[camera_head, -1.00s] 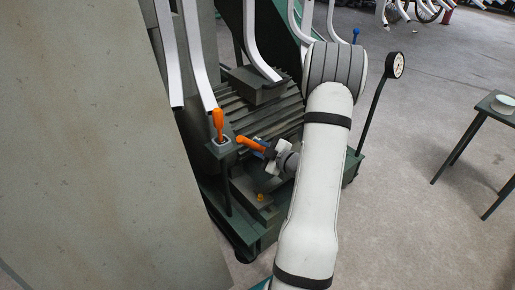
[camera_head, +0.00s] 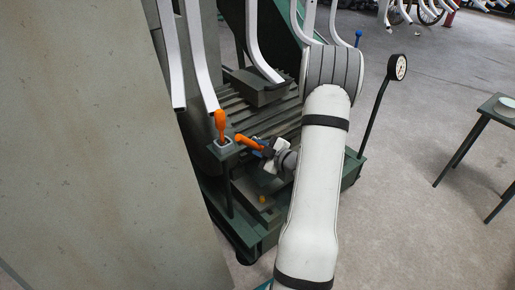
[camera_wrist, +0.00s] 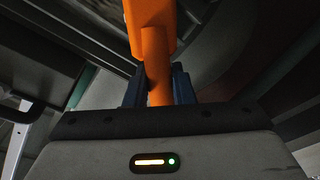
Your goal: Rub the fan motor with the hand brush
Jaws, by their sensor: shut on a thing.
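A dark ribbed machine body, which looks like the fan motor (camera_head: 235,107), sits on the green frame with a box on its top. My gripper (camera_head: 264,152) is at its near side, shut on an orange-handled tool, which I take for the hand brush (camera_head: 248,143). The orange handle points left and slightly up. In the wrist view the orange handle (camera_wrist: 152,45) rises from between the dark blue fingers (camera_wrist: 158,88). No bristles can be made out, and I cannot tell whether the brush touches the motor.
An upright orange handle (camera_head: 220,122) stands in a small holder (camera_head: 222,144) just left of the brush. A large grey panel (camera_head: 105,140) fills the left. White bent tubes (camera_head: 258,45) hang above the motor. A round gauge (camera_head: 397,67) stands on a post to the right.

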